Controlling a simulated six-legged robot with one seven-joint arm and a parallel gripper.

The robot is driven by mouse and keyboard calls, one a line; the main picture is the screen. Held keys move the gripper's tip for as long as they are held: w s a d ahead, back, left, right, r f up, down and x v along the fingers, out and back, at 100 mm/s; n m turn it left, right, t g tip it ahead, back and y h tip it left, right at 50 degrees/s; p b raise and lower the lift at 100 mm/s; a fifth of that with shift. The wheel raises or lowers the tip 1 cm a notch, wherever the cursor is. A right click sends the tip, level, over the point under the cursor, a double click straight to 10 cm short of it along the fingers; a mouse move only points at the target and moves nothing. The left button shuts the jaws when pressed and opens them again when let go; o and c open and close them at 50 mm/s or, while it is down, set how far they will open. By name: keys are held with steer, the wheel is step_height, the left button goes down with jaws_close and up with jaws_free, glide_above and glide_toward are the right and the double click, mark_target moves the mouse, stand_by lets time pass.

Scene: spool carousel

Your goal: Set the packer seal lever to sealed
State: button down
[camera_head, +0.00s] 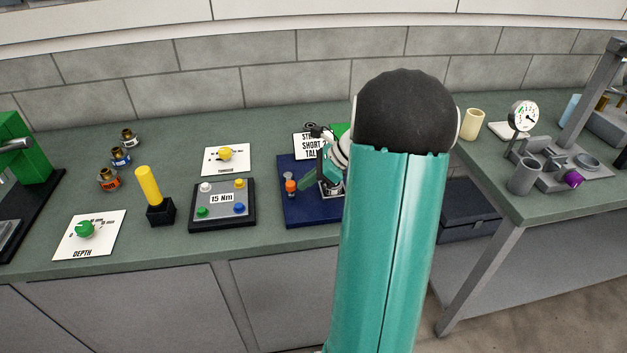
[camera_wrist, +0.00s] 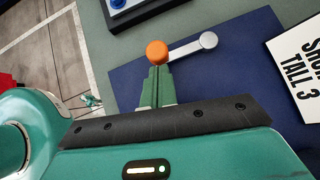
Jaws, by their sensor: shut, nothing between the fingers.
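The lever (camera_wrist: 185,48) is a short silver arm with an orange knob (camera_wrist: 157,51) at one end and a round silver end at the other. It lies over a dark blue base (camera_wrist: 235,85). In the head view the orange knob (camera_head: 291,186) shows on the left part of the blue base (camera_head: 296,213). My gripper (camera_wrist: 157,72) is shut and empty, its green fingertips right at the near side of the orange knob. I cannot tell whether they touch it. My arm hides the right part of the base in the head view. No sealed marking is readable.
A white card (camera_wrist: 300,66) with black text stands beside the base. Left of it are a 15 Nm button box (camera_head: 222,222), a yellow post (camera_head: 148,186), a yellow-knob card (camera_head: 226,160) and a green-knob DEPTH card (camera_head: 88,238). A gauge (camera_head: 523,116) stands on the right bench.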

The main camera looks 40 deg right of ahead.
mark_target(292, 187)
steer(key=shift+a, duration=0.15)
steer(key=shift+w+a+m+t+h, duration=0.2)
steer(key=shift+a+m+t+h, duration=0.3)
steer(key=shift+a+m, duration=0.3)
steer(key=shift+w+a+m+t+h, duration=0.25)
steer(key=shift+a+m+h, duration=0.35)
steer(key=shift+m, duration=0.3)
steer(key=w+a+m+h, duration=0.1)
steer(key=m, duration=0.1)
steer(key=a+m+t+h, duration=0.1)
steer(key=shift+w+a+m+h, duration=0.25)
steer(key=shift+w+m+h, duration=0.1)
steer(key=shift+m+h, duration=0.05)
steer(key=shift+w+a+m+h, duration=0.6)
steer(key=shift+w+m+h, duration=0.2)
steer(key=shift+m, duration=0.3)
steer(key=shift+w+a, duration=0.2)
steer(key=shift+w, duration=0.25)
steer(key=shift+w+a, duration=0.2)
steer(key=shift+w, duration=0.25)
steer(key=shift+w+a+r, duration=0.1)
steer(key=shift+w+a, duration=0.05)
